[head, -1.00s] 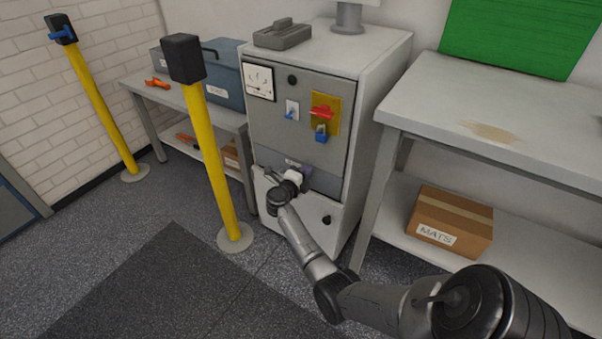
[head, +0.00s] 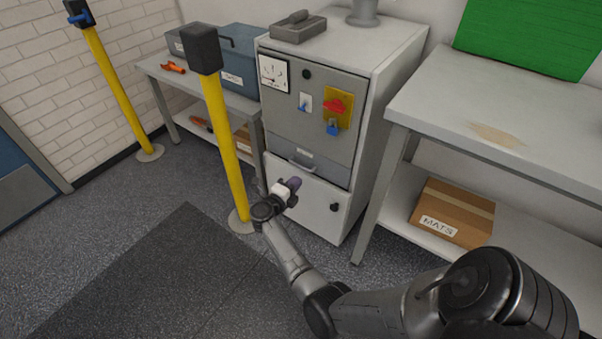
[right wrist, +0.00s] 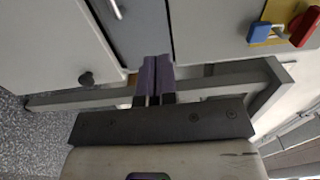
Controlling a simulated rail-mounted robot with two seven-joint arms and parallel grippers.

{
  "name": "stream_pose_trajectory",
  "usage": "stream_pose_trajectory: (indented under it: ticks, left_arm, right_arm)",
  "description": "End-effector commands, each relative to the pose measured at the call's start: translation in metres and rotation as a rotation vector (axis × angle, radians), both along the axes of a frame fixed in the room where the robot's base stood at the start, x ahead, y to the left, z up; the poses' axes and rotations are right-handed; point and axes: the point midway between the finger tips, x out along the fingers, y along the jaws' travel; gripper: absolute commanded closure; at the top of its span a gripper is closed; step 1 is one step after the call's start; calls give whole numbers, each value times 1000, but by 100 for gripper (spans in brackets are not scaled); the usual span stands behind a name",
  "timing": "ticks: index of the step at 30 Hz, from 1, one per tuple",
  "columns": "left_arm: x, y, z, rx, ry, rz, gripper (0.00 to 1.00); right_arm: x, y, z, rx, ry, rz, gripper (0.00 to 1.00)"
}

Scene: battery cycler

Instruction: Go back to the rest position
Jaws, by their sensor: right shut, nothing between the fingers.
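My right gripper (head: 293,184) is in front of the lower part of the grey battery cycler cabinet (head: 313,115), apart from the drawer handle (head: 301,163). Its purple-tipped fingers are together and empty. In the right wrist view the same fingers (right wrist: 153,80) show side by side, with the cabinet front (right wrist: 130,40) beyond them. The cabinet carries a dial meter, a small blue-levered switch, and a red handle (head: 337,105) on a yellow plate with a blue padlock (head: 333,127). My left gripper is not in view.
A yellow post (head: 222,135) stands left of my right gripper, close to the forearm side. A bench (head: 470,110) with a MATS box (head: 453,211) on its lower shelf is at right. Another bench with a blue case (head: 240,62) is at left. The floor in front is open.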

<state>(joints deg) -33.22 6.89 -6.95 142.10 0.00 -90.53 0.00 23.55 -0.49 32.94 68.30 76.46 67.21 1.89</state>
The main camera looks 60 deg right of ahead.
Motion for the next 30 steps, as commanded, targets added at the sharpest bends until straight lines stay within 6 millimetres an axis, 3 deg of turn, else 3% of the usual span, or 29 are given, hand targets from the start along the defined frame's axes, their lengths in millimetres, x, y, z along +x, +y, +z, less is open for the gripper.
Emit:
stream_pose_trajectory:
  ticks: [12, 16, 20, 23, 30]
  left_arm:
    - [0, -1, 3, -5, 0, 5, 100]
    - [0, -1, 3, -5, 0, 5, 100]
    - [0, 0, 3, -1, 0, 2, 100]
    - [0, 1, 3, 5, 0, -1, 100]
    - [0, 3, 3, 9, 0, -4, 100]
  right_arm:
    - [1, 9, 0, 0, 3, 2, 100]
    - [12, 8, -1, 3, 6, 67, 100]
    - [43, 9, 0, -4, 19, 261, 100]
    - [78, 18, 6, -41, 63, 481, 100]
    - [148, 63, 58, -225, 218, 1008, 100]
